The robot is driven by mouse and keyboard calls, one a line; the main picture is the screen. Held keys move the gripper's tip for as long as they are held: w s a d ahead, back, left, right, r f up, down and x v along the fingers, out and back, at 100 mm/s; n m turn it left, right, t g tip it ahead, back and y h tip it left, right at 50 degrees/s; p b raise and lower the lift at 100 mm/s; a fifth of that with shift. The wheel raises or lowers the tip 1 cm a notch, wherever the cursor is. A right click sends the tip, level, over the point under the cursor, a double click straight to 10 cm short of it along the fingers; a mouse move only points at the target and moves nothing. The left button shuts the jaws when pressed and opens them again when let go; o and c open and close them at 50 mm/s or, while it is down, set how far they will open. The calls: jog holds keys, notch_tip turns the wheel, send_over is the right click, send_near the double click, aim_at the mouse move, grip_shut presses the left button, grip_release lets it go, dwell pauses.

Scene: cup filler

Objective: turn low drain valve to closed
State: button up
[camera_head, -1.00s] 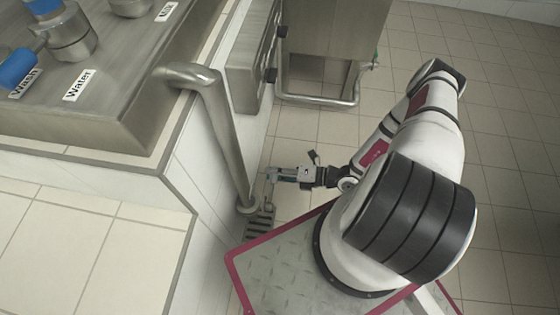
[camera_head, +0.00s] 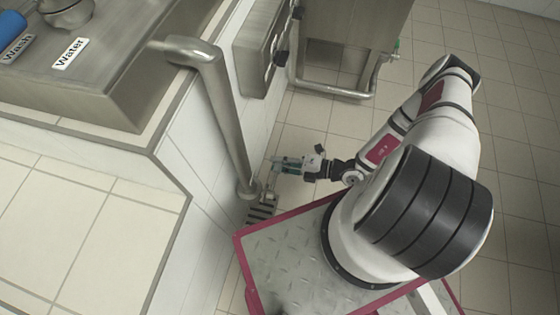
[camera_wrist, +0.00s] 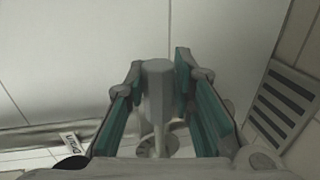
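The low drain valve shows in the wrist view as a grey handle (camera_wrist: 158,82) with a rounded part below it. Its body is partly hidden. My gripper (camera_wrist: 160,68) has one teal-padded finger on each side of the handle, with narrow gaps visible between pads and handle. In the head view my gripper (camera_head: 277,164) is low, beside the foot of the steel drain pipe (camera_head: 224,115). The valve is too small there to read its position. A "Drain" label (camera_wrist: 69,143) is at the lower left of the wrist view, partly cut by my finger.
A floor grate (camera_head: 262,213) lies under the pipe and also shows at right in the wrist view (camera_wrist: 287,103). The tiled wall and counter (camera_head: 90,215) stand at left. A steel cabinet (camera_head: 350,35) with a low pipe frame is behind. Floor at right is clear.

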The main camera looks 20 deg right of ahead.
jog(key=o, duration=0.3)
jog(key=shift+f, duration=0.1)
jog(key=shift+d, duration=0.1)
jog(key=v, duration=1.2)
dwell(1.2)
